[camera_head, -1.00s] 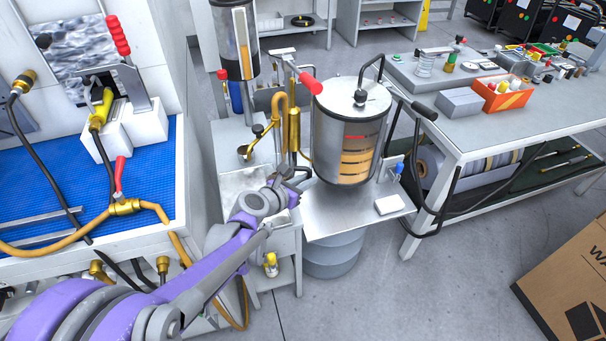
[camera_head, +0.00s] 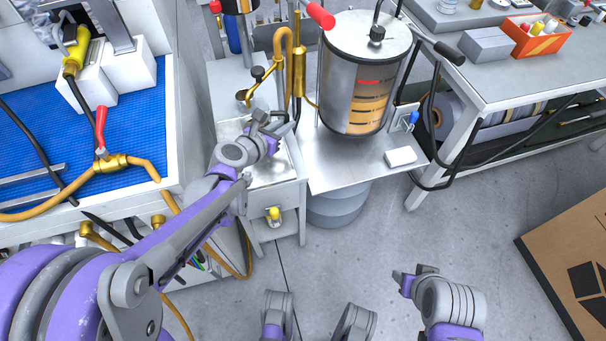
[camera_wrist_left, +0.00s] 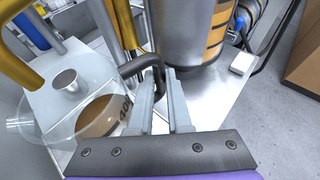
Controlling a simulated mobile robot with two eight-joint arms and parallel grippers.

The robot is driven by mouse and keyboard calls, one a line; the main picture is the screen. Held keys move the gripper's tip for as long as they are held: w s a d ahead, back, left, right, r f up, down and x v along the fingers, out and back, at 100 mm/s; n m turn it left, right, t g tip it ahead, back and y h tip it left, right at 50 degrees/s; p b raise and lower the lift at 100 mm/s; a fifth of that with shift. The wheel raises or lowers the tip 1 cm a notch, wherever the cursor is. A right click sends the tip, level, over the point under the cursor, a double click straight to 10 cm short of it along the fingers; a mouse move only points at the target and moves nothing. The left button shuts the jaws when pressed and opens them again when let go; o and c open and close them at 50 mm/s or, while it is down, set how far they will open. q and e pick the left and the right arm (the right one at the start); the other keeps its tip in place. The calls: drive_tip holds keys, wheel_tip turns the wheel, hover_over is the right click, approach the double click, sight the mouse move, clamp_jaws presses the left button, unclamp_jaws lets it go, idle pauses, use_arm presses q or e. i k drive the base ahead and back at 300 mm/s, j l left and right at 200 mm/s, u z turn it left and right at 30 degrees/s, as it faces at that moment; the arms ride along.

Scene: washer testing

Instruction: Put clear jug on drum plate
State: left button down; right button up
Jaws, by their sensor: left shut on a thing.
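The clear jug (camera_wrist_left: 106,86) shows in the left wrist view, left of the fingers, see-through with dark markings and a brown area at its base. In the head view the gripper is over the grey side stand, and the jug is hard to make out there. The drum plate (camera_head: 345,177) is the flat metal sheet to its right, above a grey drum (camera_head: 338,208). My right gripper (camera_head: 410,282) is low in the head view, its fingers unclear.
A steel tank (camera_head: 340,60) with an orange band stands on the plate's back. A white block (camera_head: 400,157) lies at its right front. Brass pipes (camera_head: 285,60) rise behind my left gripper. The plate's front left part is clear. A cardboard box (camera_head: 575,250) stands right.

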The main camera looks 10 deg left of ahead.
sight(324, 172)
drive_tip(key=l+u, duration=0.5)
drive_tip(key=u, duration=0.15)
drive_tip(key=l+u, duration=0.35)
drive_tip(key=l, duration=0.85)
drive_tip(key=k+l+u, duration=0.1)
drive_tip(key=l, duration=0.4)
drive_tip(key=k+l, duration=0.15)
drive_tip(key=l, duration=0.3)
drive_tip(key=i+l, duration=0.1)
drive_tip(key=l, duration=0.2)
drive_tip(key=i+l, duration=0.1)
drive_tip(key=l, duration=0.15)
drive_tip(key=i, duration=0.2)
